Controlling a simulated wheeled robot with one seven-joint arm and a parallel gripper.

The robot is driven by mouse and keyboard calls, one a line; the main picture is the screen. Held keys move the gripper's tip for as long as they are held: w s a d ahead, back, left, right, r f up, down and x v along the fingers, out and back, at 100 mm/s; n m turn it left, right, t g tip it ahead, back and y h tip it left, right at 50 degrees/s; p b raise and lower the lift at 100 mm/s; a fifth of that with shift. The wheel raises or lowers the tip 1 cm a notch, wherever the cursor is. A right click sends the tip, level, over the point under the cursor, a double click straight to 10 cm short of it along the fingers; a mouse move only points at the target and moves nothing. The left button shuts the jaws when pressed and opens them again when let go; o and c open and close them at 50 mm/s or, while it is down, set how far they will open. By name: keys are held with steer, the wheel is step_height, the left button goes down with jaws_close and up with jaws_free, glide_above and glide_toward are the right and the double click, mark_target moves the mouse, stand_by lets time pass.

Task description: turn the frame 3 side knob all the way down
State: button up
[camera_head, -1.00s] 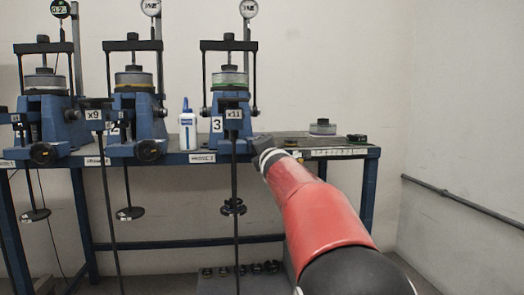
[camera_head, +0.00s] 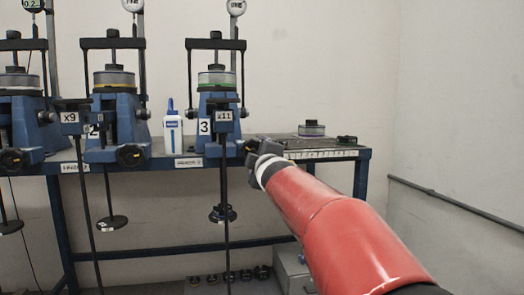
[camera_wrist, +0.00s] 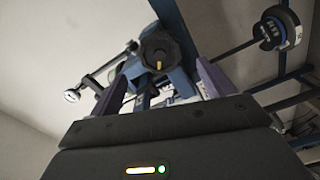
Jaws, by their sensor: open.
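Frame 3 (camera_head: 217,108) is a blue lever frame marked 3 and x11, with a green-banded cell on top. Its black side knob (camera_wrist: 160,52), with a yellow mark, shows in the wrist view beyond and between my fingertips. In the head view my gripper (camera_head: 262,152) is at the right side of frame 3, by the table edge, and mostly covers the knob. My gripper (camera_wrist: 163,72) is open, one purple finger to each side of the knob in the picture. The fingers do not appear to touch it.
Frame 2 (camera_head: 112,108) stands to the left, with a white bottle (camera_head: 172,134) between. A weight hanger (camera_head: 222,213) hangs below frame 3 and shows at upper right in the wrist view (camera_wrist: 277,28). A cell (camera_head: 311,129) lies on the table's right part.

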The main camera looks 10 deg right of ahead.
mark_target(252, 151)
steer(key=w+p, duration=0.2)
steer(key=w, duration=0.1)
steer(key=w+p, duration=0.5)
steer(key=p, duration=0.1)
steer(key=shift+w+r, duration=0.3)
steer(key=shift+w, duration=0.1)
steer(key=shift+f+b, duration=0.3)
steer(key=shift+b, duration=0.1)
steer(key=shift+c, duration=0.9)
steer(key=c, duration=1.1)
steer(key=shift+r, duration=0.15)
steer(key=shift+a+n, duration=0.15)
steer(key=shift+n, duration=0.85)
steer(key=n+b, duration=0.1)
steer(key=n, duration=0.1)
steer(key=shift+n, duration=0.4)
steer(key=o, duration=1.3)
steer(key=shift+w, duration=0.15)
